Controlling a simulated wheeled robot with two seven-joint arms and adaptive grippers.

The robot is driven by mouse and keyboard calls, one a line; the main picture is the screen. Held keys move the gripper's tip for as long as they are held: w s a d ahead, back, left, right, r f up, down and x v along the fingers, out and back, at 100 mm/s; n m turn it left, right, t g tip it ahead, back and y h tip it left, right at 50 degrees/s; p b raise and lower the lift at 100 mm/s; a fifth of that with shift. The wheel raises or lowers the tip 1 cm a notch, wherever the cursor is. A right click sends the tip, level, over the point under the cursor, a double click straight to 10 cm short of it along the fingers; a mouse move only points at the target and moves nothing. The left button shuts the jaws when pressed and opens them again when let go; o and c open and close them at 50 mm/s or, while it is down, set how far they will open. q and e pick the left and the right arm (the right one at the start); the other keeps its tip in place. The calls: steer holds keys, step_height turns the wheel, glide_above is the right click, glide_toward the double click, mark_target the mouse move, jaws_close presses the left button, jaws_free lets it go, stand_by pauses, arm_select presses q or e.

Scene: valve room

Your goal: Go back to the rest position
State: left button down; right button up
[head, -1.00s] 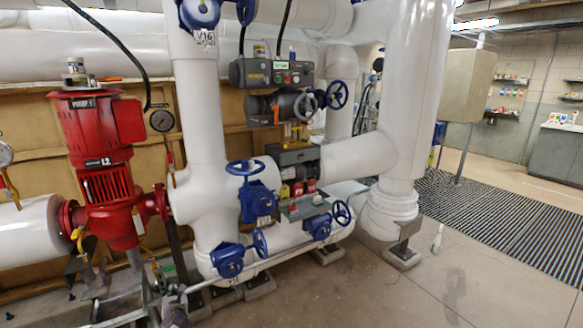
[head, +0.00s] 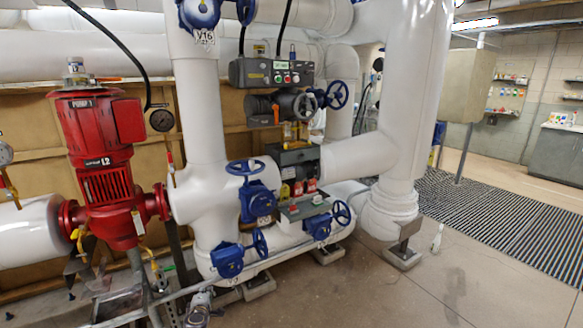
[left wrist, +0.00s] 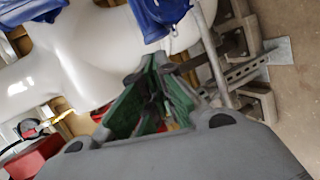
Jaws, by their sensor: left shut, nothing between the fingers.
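My left gripper (head: 199,299) shows small at the bottom edge of the head view, left of centre, in front of the lower white pipework. In the left wrist view its green-padded fingers (left wrist: 155,65) come together at the tips, shut with nothing held. Beyond them are a white pipe (left wrist: 85,50), a blue valve part (left wrist: 158,15) and a thin metal rail (left wrist: 212,60). I cannot tell the exact gap between the gripper and the rail. My right gripper is in neither view.
A red pump (head: 100,160) stands at left. Blue handwheel valves (head: 228,260) and a grey control box (head: 272,73) sit on thick white pipes (head: 205,130). A low support block (head: 258,286) is near the gripper. Open floor (head: 430,290) lies at right.

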arm_select(q)
steer(key=s+d+f+m+g+h, duration=0.25)
steer(key=s+d+f+m, duration=0.4)
steer(key=f+m, duration=0.45)
steer(key=s+d+f+m+g, duration=0.2)
steer(key=s+f+m+g, duration=0.2)
steer(key=s+f+m, duration=0.8)
steer(key=s+a+f+g, duration=0.2)
steer(key=s+f, duration=0.3)
steer(key=s, duration=1.1)
steer(key=s+a+f+g+p, duration=0.1)
steer(key=s+f, duration=0.5)
steer(key=s, duration=1)
steer(key=s+a+f+g+p, duration=0.1)
steer(key=s+a+f, duration=0.3)
steer(key=s, duration=1.2)
steer(key=shift+s+f+g, duration=0.35)
steer(key=shift+f+g, duration=0.45)
steer(key=shift+g, duration=0.05)
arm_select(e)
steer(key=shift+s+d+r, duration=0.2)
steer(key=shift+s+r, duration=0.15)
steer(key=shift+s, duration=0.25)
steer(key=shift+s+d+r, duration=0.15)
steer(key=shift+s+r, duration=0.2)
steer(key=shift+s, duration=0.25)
